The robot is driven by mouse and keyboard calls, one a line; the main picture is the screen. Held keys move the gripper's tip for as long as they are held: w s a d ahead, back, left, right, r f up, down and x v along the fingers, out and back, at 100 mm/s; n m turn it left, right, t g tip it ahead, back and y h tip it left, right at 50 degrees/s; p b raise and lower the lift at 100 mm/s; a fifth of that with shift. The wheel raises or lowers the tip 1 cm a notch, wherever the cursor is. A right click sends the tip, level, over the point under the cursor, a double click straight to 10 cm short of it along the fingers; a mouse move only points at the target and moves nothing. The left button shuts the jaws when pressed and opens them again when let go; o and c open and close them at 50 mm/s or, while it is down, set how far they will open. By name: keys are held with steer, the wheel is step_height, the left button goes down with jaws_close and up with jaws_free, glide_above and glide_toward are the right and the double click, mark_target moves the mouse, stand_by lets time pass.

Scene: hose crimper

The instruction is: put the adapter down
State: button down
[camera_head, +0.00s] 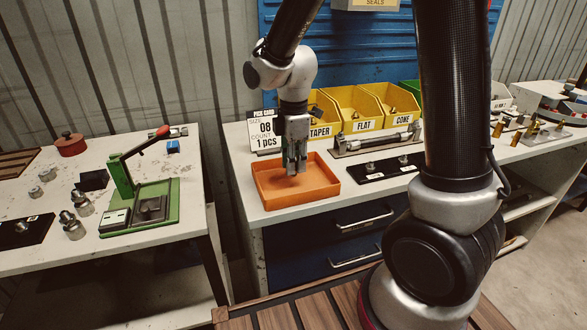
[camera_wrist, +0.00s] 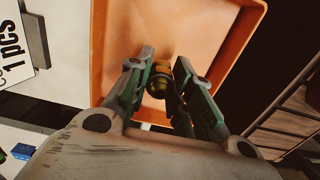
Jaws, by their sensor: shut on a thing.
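My gripper (camera_head: 294,166) points down over the orange tray (camera_head: 262,193) in the head view. In the wrist view my gripper (camera_wrist: 161,84) is shut on the adapter (camera_wrist: 158,80), a small brass-coloured fitting with a dark part, held between the green-lined fingers. The orange tray's floor (camera_wrist: 200,35) lies below and behind the adapter. The adapter is mostly hidden by the fingers in the head view. I cannot tell whether it touches the tray floor.
A pick card (camera_head: 264,132) stands behind the tray. Yellow bins (camera_head: 364,108) stand at the back, with a metal fixture (camera_head: 376,140) and a black mat (camera_head: 384,170) right of the tray. A green press (camera_head: 140,200) stands on the left table. Most of the tray floor looks clear.

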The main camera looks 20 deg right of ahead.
steer(key=shift+f, duration=1.15)
steer(key=shift+f, duration=0.1)
steer(key=c, duration=1.3)
jaws_free()
steer(key=shift+o, duration=0.2)
